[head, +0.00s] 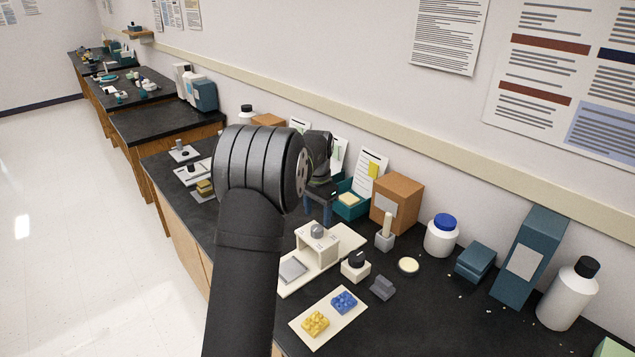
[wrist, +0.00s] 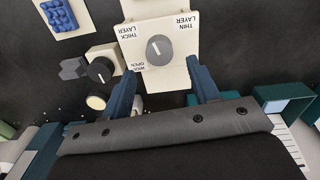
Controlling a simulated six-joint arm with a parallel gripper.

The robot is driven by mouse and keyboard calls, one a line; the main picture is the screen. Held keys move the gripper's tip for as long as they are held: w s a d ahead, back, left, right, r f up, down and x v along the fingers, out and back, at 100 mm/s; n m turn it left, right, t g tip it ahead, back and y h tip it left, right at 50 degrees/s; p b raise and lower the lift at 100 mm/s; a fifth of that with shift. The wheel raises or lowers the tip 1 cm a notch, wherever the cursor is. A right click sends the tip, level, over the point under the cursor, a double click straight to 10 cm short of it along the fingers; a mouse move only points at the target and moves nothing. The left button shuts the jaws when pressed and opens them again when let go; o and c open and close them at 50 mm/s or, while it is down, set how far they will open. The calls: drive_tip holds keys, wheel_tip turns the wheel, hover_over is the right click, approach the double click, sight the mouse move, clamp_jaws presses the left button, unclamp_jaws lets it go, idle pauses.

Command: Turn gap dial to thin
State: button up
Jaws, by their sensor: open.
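The gap dial is a round grey knob (wrist: 160,49) with a white pointer line, on a cream block (wrist: 182,50). Printed labels around it read thick layer, thin layer and wide open, upside down in the wrist view. The pointer line lies roughly up-down in that view; which label it marks is hard to tell. In the head view the dial (head: 317,230) tops the block (head: 318,246) on the bench. My gripper (wrist: 161,66) is open and empty, its blue fingers either side of the dial in the picture. In the head view my gripper (head: 318,212) is behind and above the dial.
A cream box with a black knob (head: 356,258) and a grey clip-like piece (head: 382,288) stand close by. A tray (head: 301,329) holds yellow and blue blocks in front. A brown box (head: 397,203), white jar (head: 441,238) and teal bin (head: 352,208) stand behind.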

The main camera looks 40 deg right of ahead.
sight(317, 228)
wheel_tip(317, 228, up, 13)
drive_tip(key=shift+f, duration=0.15)
drive_tip(key=s+a+r+n+t+h, duration=0.1)
drive_tip(key=s+a+r+n, duration=0.15)
drive_tip(key=a, duration=0.65)
drive_tip(key=s+a+r+n, duration=0.1)
drive_tip(key=s+a+r, duration=0.15)
drive_tip(key=a, duration=0.55)
drive_tip(key=s+a+r+n+t+h, duration=0.1)
drive_tip(key=s+a+n, duration=0.15)
drive_tip(key=a, duration=0.65)
drive_tip(key=s+a+f+n+t, duration=0.3)
drive_tip(key=s+a+f+n, duration=0.3)
drive_tip(key=s+a+f, duration=0.8)
drive_tip(key=s+a, duration=0.3)
drive_tip(key=shift+a+f, duration=0.15)
drive_tip(key=shift+a, duration=0.25)
